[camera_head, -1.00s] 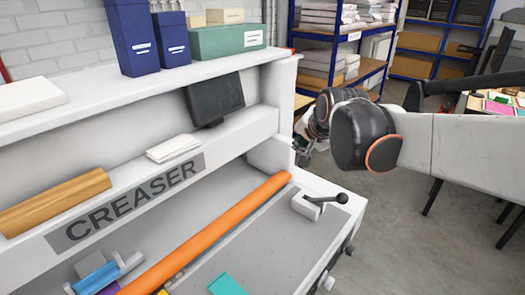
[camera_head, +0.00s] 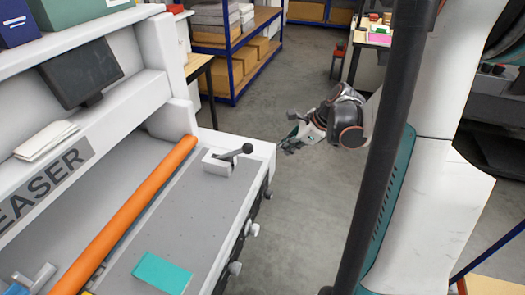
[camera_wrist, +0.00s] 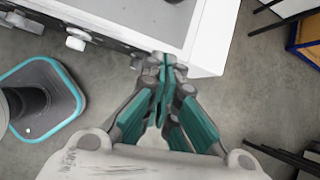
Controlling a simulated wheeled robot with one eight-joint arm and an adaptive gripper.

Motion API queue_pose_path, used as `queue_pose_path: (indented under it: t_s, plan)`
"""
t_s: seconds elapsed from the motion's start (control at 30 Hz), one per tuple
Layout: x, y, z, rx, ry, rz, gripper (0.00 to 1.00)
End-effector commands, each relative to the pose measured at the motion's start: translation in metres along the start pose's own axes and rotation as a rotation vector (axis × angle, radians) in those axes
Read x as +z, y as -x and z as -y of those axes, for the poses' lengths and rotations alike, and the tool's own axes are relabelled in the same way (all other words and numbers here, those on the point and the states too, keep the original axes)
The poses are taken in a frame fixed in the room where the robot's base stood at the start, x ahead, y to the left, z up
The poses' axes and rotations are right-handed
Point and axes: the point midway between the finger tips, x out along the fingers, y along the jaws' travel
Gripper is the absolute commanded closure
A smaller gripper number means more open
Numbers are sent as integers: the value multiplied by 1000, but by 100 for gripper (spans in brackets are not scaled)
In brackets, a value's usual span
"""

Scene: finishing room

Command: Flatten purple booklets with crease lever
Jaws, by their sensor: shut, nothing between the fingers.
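The crease lever (camera_head: 235,154), a dark handle with a ball end on a small white block, stands at the far right corner of the grey creaser bed (camera_head: 185,220). My gripper (camera_head: 289,142) is shut and empty, out past the bed's right edge, to the right of the lever and apart from it. In the wrist view my gripper (camera_wrist: 166,62) points at the corner of the white machine, above the floor. The lever is not clear in the wrist view. No purple booklet shows in either view now.
An orange bar (camera_head: 130,212) runs along the bed. A teal booklet (camera_head: 162,272) lies near the front. Knobs (camera_head: 251,229) stick out from the machine's right side. Blue-framed shelving (camera_head: 236,50) stands behind. Grey floor (camera_head: 300,215) is clear right of the machine.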

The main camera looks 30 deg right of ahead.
Motion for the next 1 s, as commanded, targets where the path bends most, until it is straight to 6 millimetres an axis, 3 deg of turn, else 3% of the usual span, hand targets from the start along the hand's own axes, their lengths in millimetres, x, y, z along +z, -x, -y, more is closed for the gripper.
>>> queue_pose_path:
  t_s: [0.27,0.43,1.0]
  plan:
    - [0,0,0,0,1,0,100]
    - [0,-11,0,0,3,0,100]
    - [0,-105,0,0,4,-1,100]
